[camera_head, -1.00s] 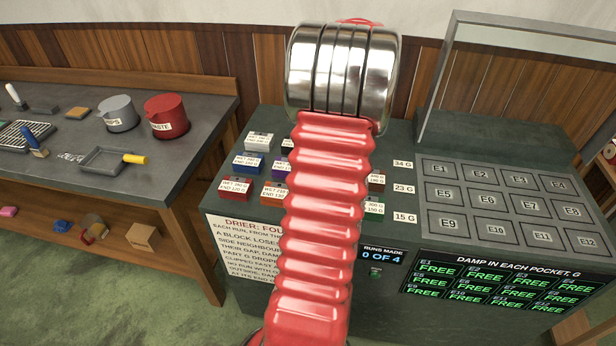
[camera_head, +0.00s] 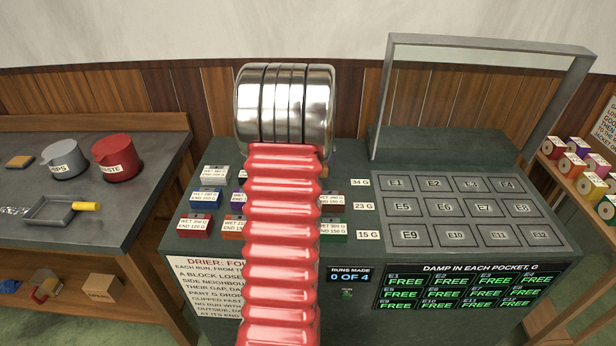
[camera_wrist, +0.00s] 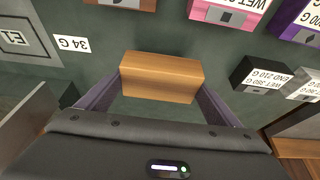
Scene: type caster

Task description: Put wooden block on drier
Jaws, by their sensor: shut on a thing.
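The drier is a dark green cabinet with a grid of pockets marked E1 to E12 (camera_head: 403,211) on its top, right of my arm in the head view. All pockets look empty. In the wrist view my gripper (camera_wrist: 158,95) is shut on a plain brown wooden block (camera_wrist: 160,78), with a finger at each side. The block is over the green top, beside the 34 G label (camera_wrist: 73,44) and near pocket E1 (camera_wrist: 20,38). In the head view my red arm hides the gripper and block.
Labelled coloured blocks (camera_head: 195,224) stand left of the pockets, partly behind my arm. A grey frame (camera_head: 383,97) rises behind the pockets. The display (camera_head: 462,288) reads FREE for each pocket. A bench (camera_head: 110,218) with pots is at left, a spool rack (camera_head: 575,188) at right.

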